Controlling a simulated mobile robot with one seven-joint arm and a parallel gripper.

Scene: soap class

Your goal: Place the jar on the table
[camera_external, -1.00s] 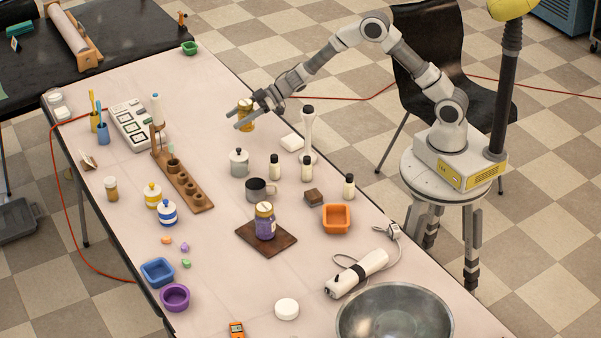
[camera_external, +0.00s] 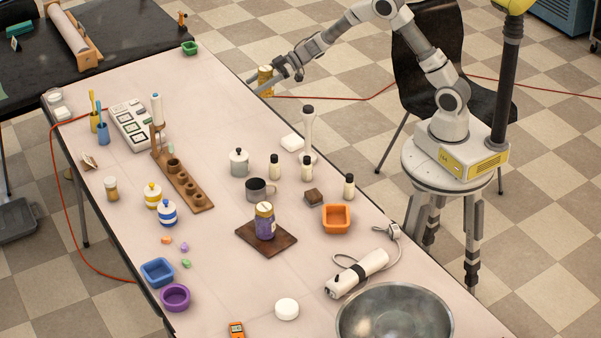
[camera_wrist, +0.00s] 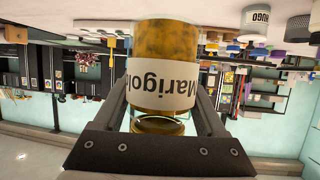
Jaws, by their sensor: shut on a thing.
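The jar (camera_external: 265,77) is amber-brown with a pale label. In the wrist view the jar (camera_wrist: 165,75) fills the middle, its label reading "Marigol" upside down in the picture. My gripper (camera_external: 264,88) is shut on the jar; in the wrist view one finger of my gripper (camera_wrist: 164,105) shows on each side of it. The jar appears off the surface, near the right edge of the long pale table (camera_external: 215,100) in the external view. I cannot tell whether it is over the table or just outside its edge.
Near the table's middle stand a lidded grey pot (camera_external: 238,163), a dark mug (camera_external: 258,189), white bottles (camera_external: 307,168) and a wooden holder (camera_external: 183,185). A purple jar (camera_external: 265,225) stands on a brown board (camera_external: 250,240). The table's far end by the green bowl (camera_external: 189,48) is mostly clear.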

